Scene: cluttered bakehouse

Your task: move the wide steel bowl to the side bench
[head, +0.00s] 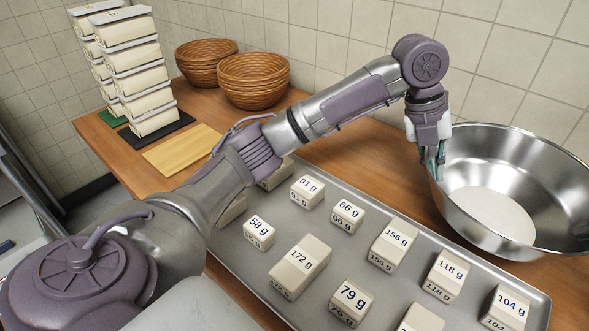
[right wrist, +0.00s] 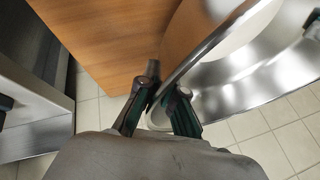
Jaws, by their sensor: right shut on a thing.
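The wide steel bowl (head: 540,165) is at the right end of the wooden bench, cut off by the picture's right edge. A pale round patch shows at its bottom. My left gripper (head: 434,170) points down at the bowl's left rim; its fingers look close together, and I cannot tell whether they grip the rim. My right gripper (right wrist: 163,100) is shut on the rim of the bowl, which also shows in the right wrist view (right wrist: 245,90). The right gripper is outside the head view. I cannot tell which surface is the side bench.
A grey tray (head: 345,285) of several weight-labelled blocks fills the front of the wooden bench (head: 350,150). Wicker baskets (head: 255,85) and stacked tubs (head: 140,80) stand at the back left. In the right wrist view, tiled floor (right wrist: 262,128) shows beside the bench corner.

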